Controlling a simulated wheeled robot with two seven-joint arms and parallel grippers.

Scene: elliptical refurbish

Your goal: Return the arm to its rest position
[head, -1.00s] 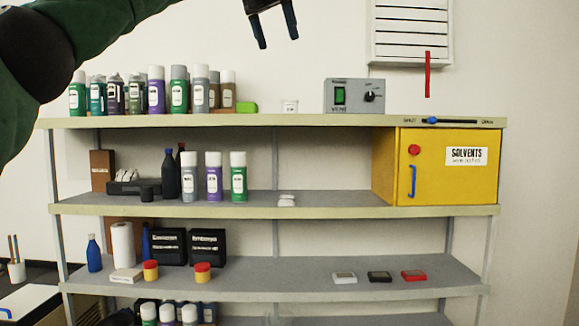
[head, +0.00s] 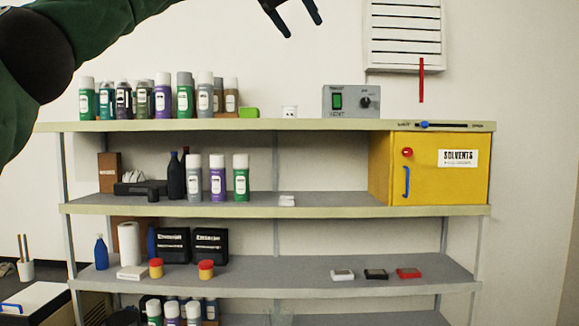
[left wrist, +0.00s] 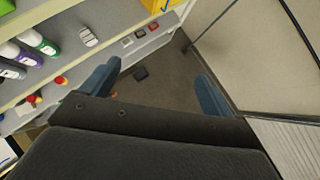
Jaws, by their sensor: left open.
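My left gripper (head: 293,18) is at the top of the head view, in front of the wall and above the shelf unit. Its two fingers are apart with nothing between them. My green-sleeved left arm (head: 60,70) comes in from the left and bends over the top. My right gripper is not seen.
The shelf unit (head: 330,211) carries several spray cans (head: 217,182), a grey switch box (head: 351,101) and a yellow solvents cabinet (head: 460,180), its door shut. A louvred vent (head: 405,35) with a red strip (head: 421,80) is on the wall. The wall right of the shelves is clear.

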